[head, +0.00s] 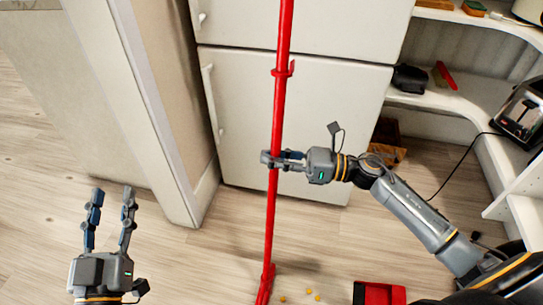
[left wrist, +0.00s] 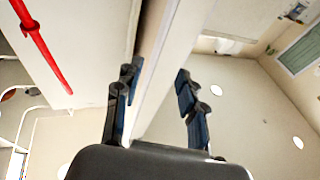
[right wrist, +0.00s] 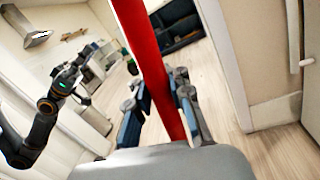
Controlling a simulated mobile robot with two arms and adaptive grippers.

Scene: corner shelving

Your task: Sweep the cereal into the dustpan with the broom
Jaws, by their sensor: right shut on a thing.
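A red broom (head: 280,110) stands nearly upright in the middle of the head view, its lower end reaching the floor at the bottom. My right gripper (head: 272,159) is shut on its handle. In the right wrist view the red handle (right wrist: 150,60) passes between the fingers. Several small yellow cereal pieces (head: 309,291) lie on the floor just right of the broom's lower end. A red dustpan (head: 379,293) with a dark part lies right of the cereal, cut off by the frame. My left gripper (head: 112,192) is open and empty at lower left, apart from the broom.
A white fridge (head: 290,85) stands behind the broom. A wall edge (head: 150,110) rises between it and my left gripper. Curved white shelves (head: 470,105) with a toaster (head: 522,112) stand at right. A brown box (head: 388,138) sits low by the shelves. Wooden floor is clear at left.

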